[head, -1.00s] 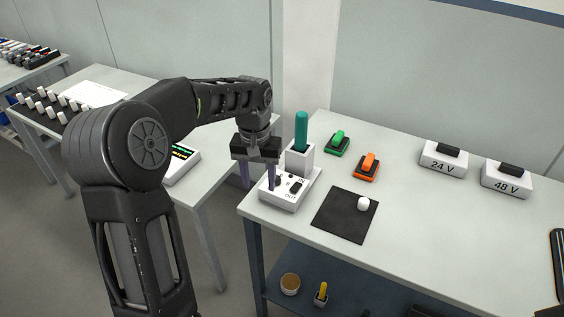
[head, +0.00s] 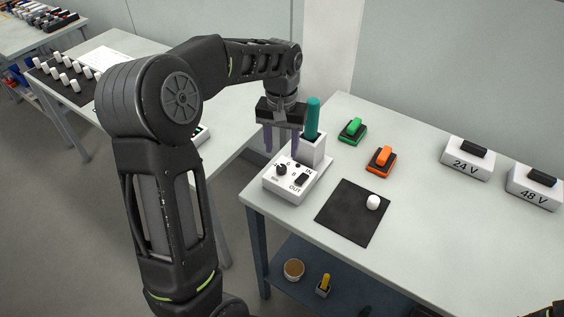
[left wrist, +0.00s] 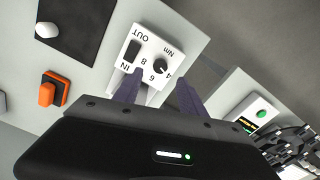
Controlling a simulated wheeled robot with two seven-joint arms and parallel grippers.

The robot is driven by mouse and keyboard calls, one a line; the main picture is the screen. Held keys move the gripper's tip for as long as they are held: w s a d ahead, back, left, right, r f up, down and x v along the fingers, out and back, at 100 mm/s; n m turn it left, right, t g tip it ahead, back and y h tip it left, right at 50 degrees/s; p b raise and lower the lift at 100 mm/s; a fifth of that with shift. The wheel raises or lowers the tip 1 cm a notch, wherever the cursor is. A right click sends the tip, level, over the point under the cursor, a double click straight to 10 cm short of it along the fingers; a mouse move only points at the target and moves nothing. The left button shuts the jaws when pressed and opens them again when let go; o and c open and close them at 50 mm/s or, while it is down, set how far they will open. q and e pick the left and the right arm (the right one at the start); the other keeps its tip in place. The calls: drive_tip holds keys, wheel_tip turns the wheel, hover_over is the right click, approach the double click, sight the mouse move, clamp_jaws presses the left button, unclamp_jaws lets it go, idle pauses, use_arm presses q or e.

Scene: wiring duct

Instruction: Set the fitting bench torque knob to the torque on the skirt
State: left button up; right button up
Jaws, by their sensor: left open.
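The white fitting bench control box (head: 277,189) stands at the near left corner of the right table. Its small dark torque knob (head: 281,169) shows beside a black IN/OUT switch (head: 302,180). In the left wrist view the knob (left wrist: 158,67) has the numbers 4, 6, 8 and Nm around it; its pointer is too small to read. My left gripper (head: 281,151) is open and empty, fingers down, above and behind the knob, apart from it. In the wrist view its fingertips (left wrist: 160,78) lie either side of the knob's near side. I cannot read any torque on the skirt.
A teal-handled tool (head: 312,118) stands in a white holder (head: 311,150) close right of my left gripper. Green (head: 352,131) and orange (head: 381,160) switches, a black mat (head: 350,215) with a white piece (head: 373,202), and 24 V (head: 467,160) and 48 V boxes (head: 534,187) lie further right.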

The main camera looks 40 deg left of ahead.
sight(281, 167)
use_arm(q)
wheel_tip(281, 167, down, 7)
drive_tip(key=shift+r+p, duration=0.1)
drive_tip(key=shift+p, duration=0.45)
drive_tip(key=shift+c, duration=0.3)
clamp_jaws()
